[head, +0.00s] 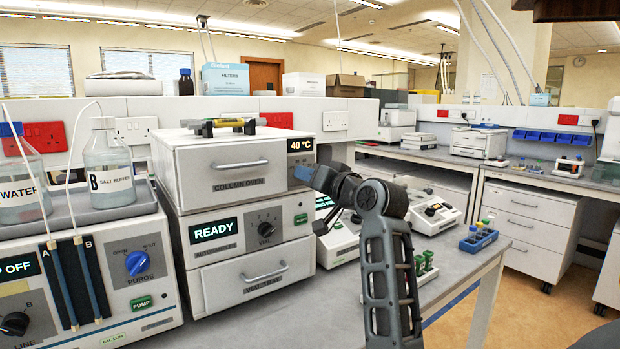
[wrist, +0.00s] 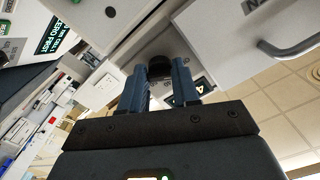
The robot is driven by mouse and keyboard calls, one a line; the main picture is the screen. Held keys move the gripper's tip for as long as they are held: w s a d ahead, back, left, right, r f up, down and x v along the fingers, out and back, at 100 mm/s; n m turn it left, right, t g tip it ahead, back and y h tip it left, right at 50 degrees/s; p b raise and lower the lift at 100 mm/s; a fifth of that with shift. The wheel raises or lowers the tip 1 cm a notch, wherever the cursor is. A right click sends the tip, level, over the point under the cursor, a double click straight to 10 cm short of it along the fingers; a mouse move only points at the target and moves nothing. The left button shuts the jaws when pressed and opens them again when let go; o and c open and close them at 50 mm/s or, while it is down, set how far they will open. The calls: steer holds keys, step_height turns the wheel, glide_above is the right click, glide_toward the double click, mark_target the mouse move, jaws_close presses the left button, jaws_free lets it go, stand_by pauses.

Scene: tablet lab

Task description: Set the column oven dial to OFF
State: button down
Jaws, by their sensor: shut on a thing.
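The column oven (head: 225,185) is the top unit of the white stack in the head view, with a long handle on its front. Its display (head: 301,145) reads 40 °C. My gripper (head: 308,173) is at the right end of its front panel, below the display, and hides the dial there. In the wrist view, the black dial (wrist: 160,66) sits between the two blue fingers of my gripper (wrist: 160,80), which are shut on it. The dial's pointer and most of its markings cannot be read.
Below the oven are the autosampler (head: 238,232), showing READY, and the vial tray drawer (head: 258,277). A pump unit (head: 115,270) with bottles stands left. Green tubes (head: 426,266) and a blue vial rack (head: 478,238) stand right of my arm on the bench.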

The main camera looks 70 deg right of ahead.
stand_by(0.4)
steer(key=c, duration=0.8)
jaws_free()
steer(key=shift+b+v, duration=0.55)
steer(key=shift+v, duration=3.4)
steer(key=shift+w+f, duration=0.1)
steer(key=s+a+f+n+y, duration=0.25)
steer(key=a+f+n, duration=0.25)
steer(key=a+f, duration=1.65)
steer(key=s+a+f+n+y, duration=0.1)
steer(key=s+a+n+y, duration=0.1)
steer(key=s+a, duration=0.3)
steer(key=s+a+f+n+y, duration=0.1)
steer(key=s+a+n+y, duration=0.1)
steer(key=s+a, duration=0.4)
steer(key=s+a+f+n+y, duration=0.1)
steer(key=s+a+n+y, duration=0.1)
steer(key=s+a, duration=0.4)
steer(key=shift+s+a+f+n+g+y, duration=0.1)
steer(key=shift+s+f+n+g+y, duration=0.15)
steer(key=shift+s, duration=0.3)
steer(key=shift+s+a+f+n+g+y, duration=0.1)
steer(key=shift+s+n, duration=0.25)
steer(key=shift+s, duration=0.15)
